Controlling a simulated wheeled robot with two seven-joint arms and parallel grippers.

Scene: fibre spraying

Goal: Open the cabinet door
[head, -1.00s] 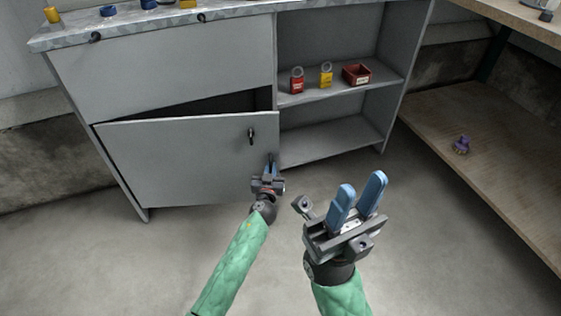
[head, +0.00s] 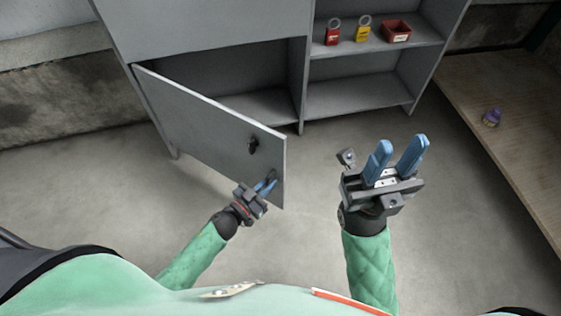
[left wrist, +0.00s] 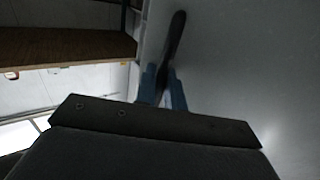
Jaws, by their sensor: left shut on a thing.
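The grey cabinet door (head: 205,120) stands partly open, hinged at its left side and swung out toward me. A dark keyhole fitting or latch (head: 252,146) sits on its face. My left gripper (head: 268,184) is at the door's lower right part, near its free edge. In the left wrist view its blue fingers (left wrist: 162,92) are shut on a dark handle (left wrist: 175,45) on the door's surface. My right gripper (head: 398,155) is open and empty, raised in front of the cabinet, with its blue fingers apart.
The cabinet (head: 298,85) has open shelves at right holding a red padlock (head: 333,33), a yellow padlock (head: 363,30) and a red bin (head: 396,32). A wooden shelf (head: 500,160) with a purple object (head: 491,117) stands at right. The floor before the cabinet is clear.

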